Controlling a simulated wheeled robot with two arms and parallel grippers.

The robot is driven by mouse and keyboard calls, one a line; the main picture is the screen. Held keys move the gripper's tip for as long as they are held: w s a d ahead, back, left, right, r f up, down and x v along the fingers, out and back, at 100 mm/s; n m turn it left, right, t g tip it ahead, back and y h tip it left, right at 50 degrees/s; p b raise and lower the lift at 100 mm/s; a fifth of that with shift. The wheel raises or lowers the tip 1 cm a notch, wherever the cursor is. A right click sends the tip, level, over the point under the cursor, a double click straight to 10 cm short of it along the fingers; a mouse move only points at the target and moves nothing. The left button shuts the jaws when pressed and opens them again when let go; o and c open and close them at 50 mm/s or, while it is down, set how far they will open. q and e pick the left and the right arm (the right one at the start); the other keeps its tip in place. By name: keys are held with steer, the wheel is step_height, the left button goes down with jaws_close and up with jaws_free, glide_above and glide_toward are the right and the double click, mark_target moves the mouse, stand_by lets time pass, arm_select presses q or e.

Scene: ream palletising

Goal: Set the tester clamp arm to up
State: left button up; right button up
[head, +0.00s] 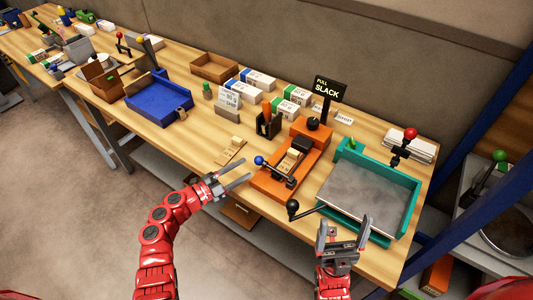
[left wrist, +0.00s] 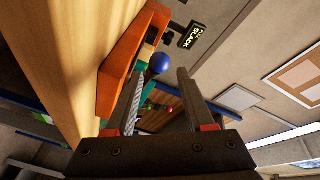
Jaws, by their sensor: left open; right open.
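The tester (head: 264,184) is an orange device on the bench, with a black block and a wooden piece on top. Its clamp arm carries a blue ball knob (head: 259,161) at the left end, low beside the orange body. In the left wrist view the blue knob (left wrist: 158,62) shows between the finger lines, beyond the fingers. My left gripper (head: 247,170) is open and empty, its fingers pointing at the knob; contact cannot be told. My right gripper (head: 344,228) is open and empty at the front edge of the teal tray.
The teal tray (head: 404,184) with a grey plate stands right of the tester; a black-ball lever (head: 293,208) juts towards it. A black sign (head: 328,89) reads SLACK. A blue tray (head: 160,98) and white packs (head: 258,78) are farther left and back.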

mark_target(273, 170)
arm_select(q)
steer(key=x, duration=1)
steer(key=shift+w+d, duration=0.1)
steer(key=shift+d, duration=0.05)
jaws_close()
stand_by(1.0)
